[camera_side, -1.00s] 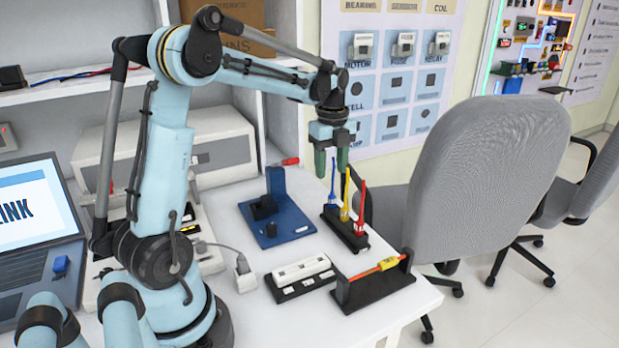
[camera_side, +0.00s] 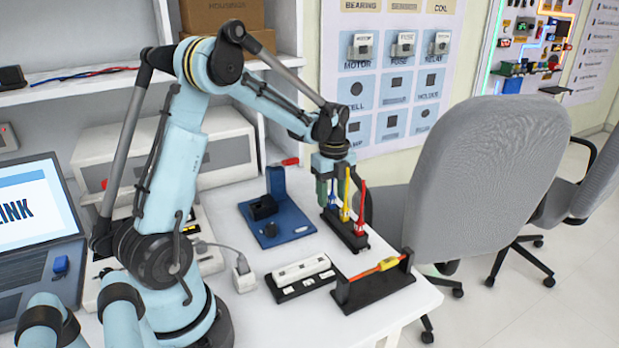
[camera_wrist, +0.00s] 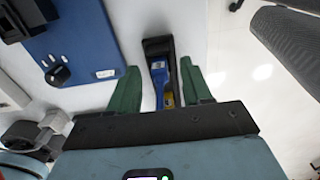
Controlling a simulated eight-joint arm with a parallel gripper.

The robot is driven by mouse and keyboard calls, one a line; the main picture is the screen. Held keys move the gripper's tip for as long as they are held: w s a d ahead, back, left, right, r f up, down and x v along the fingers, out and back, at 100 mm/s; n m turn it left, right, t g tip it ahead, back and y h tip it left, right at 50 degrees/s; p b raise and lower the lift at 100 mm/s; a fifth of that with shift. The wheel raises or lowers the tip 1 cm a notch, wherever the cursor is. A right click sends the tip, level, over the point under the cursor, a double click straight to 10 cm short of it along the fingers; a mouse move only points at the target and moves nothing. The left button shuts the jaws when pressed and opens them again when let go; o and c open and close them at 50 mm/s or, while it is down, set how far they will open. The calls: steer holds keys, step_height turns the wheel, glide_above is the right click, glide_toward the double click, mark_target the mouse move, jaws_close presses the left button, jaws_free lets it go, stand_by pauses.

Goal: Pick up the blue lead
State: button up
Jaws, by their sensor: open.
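The blue lead (camera_side: 333,193) stands upright in the black holder (camera_side: 357,243), at its far end, beside the yellow lead (camera_side: 346,197) and the red lead (camera_side: 361,203). My gripper (camera_side: 333,189) is down around the upper part of the blue lead in the side view. In the wrist view my gripper (camera_wrist: 163,88) shows its two green fingers apart, one on each side of the holder (camera_wrist: 157,43). The blue lead (camera_wrist: 158,73) lies between them, with a bit of the yellow lead (camera_wrist: 168,98) nearer. The red lead is hidden there.
A blue plate with an upright block (camera_side: 276,220) stands left of the holder. A white-topped black strip (camera_side: 300,275) and a black rack with an orange-handled tool (camera_side: 374,280) are in front. A grey chair (camera_side: 480,170) stands close at the right.

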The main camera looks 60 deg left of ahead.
jaws_close()
steer(key=shift+r, duration=0.1)
